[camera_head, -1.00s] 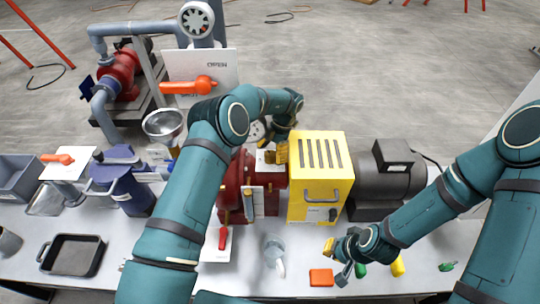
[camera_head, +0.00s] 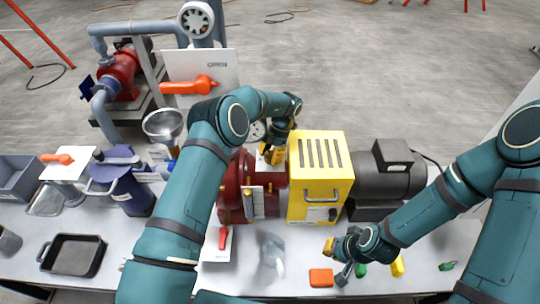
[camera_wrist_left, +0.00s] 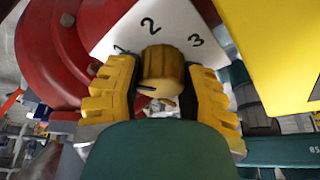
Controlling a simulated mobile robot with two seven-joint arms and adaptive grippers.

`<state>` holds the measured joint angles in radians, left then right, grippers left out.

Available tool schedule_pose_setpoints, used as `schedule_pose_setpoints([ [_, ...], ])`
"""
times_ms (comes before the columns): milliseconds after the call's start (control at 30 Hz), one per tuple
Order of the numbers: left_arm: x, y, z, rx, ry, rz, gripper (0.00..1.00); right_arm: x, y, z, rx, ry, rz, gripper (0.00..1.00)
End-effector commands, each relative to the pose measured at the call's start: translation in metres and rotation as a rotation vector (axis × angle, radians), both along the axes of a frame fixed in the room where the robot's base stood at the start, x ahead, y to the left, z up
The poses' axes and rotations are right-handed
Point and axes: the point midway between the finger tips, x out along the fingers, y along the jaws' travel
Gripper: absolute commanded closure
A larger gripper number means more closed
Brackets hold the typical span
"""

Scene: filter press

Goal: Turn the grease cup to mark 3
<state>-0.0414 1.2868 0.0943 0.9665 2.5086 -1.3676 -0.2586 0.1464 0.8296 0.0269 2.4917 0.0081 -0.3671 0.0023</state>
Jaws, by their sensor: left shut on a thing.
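The grease cup (camera_wrist_left: 161,72) is a ribbed brass knob in the left wrist view. It stands in front of a white plate (camera_wrist_left: 128,32) with the numbers 1, 2 and 3, and a dark slot shows on its lower left side. My left gripper (camera_wrist_left: 163,88) is shut on the cup, with one yellow finger on each side. In the head view my left gripper (camera_head: 272,154) is at the top of the red pump, and the cup is hard to make out there. My right gripper (camera_head: 334,250) is low over the table front; its opening cannot be told.
The red pump (camera_head: 232,189) sits left of a yellow guard (camera_head: 320,172) and a black motor (camera_head: 386,180). A red-handled valve (camera_head: 223,238), a clear vessel (camera_head: 271,258) and an orange block (camera_head: 321,278) are near the front. A black tray (camera_head: 73,255) is at left.

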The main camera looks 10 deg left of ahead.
Motion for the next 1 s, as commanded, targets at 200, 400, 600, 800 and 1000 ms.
schedule_pose_setpoints([
  [200, -0.001, 0.0, -0.001, -0.001, 0.005, -0.061, 0.95, 0.0, 0.0, 0.003, 0.0, 0.0, 0.0, 1.0],
  [400, -0.002, 0.0, -0.001, 0.0, 0.006, -0.194, 0.94, 0.0, 0.0, 0.01, 0.002, 0.0, 0.0, 1.0],
  [600, -0.002, 0.0, -0.001, -0.001, 0.007, -0.367, 0.94, -0.001, -0.001, 0.02, 0.003, -0.001, 0.0, 1.0],
  [800, -0.002, 0.001, -0.001, 0.0, 0.008, -0.531, 0.94, -0.001, -0.002, 0.03, 0.005, -0.001, 0.0, 1.0],
  [1000, -0.002, 0.001, -0.001, -0.001, 0.008, -0.662, 0.94, -0.001, -0.001, 0.038, 0.006, -0.001, 0.002, 1.0],
])
